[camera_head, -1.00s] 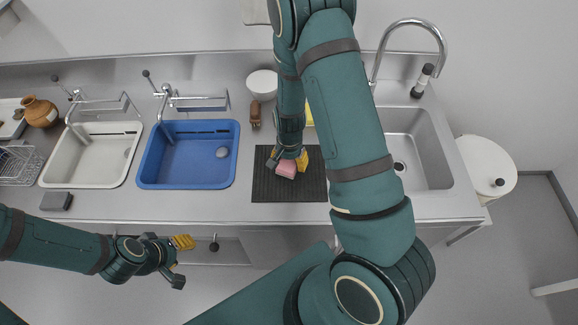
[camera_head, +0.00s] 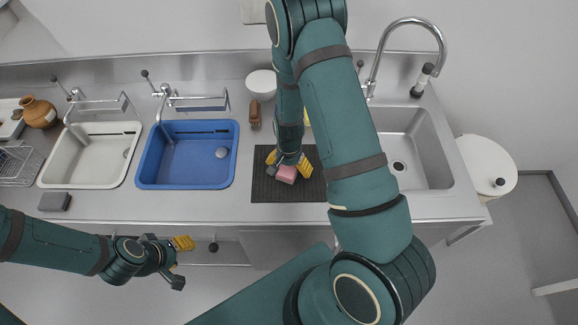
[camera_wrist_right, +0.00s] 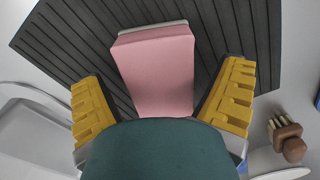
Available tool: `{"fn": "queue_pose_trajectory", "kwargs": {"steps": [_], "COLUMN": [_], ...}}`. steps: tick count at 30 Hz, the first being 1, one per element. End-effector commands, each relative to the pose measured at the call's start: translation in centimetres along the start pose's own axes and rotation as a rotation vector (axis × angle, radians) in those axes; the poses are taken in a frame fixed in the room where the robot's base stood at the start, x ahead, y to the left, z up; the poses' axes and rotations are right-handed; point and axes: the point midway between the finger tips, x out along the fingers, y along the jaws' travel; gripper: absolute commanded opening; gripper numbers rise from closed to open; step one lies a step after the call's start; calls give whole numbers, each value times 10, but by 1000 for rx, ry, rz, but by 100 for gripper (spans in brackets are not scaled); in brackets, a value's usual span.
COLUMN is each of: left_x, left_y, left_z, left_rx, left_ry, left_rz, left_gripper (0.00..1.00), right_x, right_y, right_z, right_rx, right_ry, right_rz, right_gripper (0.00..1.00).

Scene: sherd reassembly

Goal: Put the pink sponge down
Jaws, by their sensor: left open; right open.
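The pink sponge (camera_head: 286,174) lies on the black ribbed mat (camera_head: 262,190) beneath my right gripper. In the right wrist view the sponge (camera_wrist_right: 156,72), with a pale edge at its far end, sits between the two yellow fingers of my right gripper (camera_wrist_right: 163,98). There is a clear gap on both sides, so the gripper is open and not touching it there. In the head view my right gripper (camera_head: 288,161) is just above the sponge and partly hides it. My left gripper (camera_head: 180,262) is open and empty in front of the counter edge.
A blue basin (camera_head: 187,181) and a white basin (camera_head: 85,180) are left of the mat, and a steel sink (camera_head: 428,165) is right. A brown brush (camera_head: 255,113) and white bowl (camera_head: 261,82) stand behind it. A dark grey block (camera_head: 55,201) lies at the front left.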

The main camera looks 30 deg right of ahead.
Motion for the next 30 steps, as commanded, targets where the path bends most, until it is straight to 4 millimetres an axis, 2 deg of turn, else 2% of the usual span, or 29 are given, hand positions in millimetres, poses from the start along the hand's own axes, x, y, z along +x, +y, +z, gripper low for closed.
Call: {"fn": "queue_pose_trajectory", "kwargs": {"steps": [5, 8, 15, 21, 26, 28, 30], "left_x": [-4, -4, -8, -12, -13, -13, -13], "left_y": [2, 2, 3, 4, 5, 5, 5], "left_z": [-1, -1, -1, -2, -2, -2, -2], "left_rx": [0, 0, 1, 2, 2, 2, 2], "left_ry": [0, 0, -1, -1, -1, -1, -1], "left_rz": [0, 1, 1, 1, 1, 1, 1], "left_gripper": [47, 47, 47, 47, 47, 47, 47], "right_x": [-8, -23, -74, -107, -120, -119, -110], "right_y": [-1, -1, -1, -1, 0, 0, 0], "right_z": [0, 0, 0, 0, 0, 4, 12], "right_rx": [-1, -1, -1, 0, -2, -16, -61], "right_ry": [1, 2, 2, 1, 0, -3, -10], "right_rz": [-1, -2, -3, -3, 0, -2, -10], "right_gripper": [93, 93, 93, 93, 93, 93, 93]}}
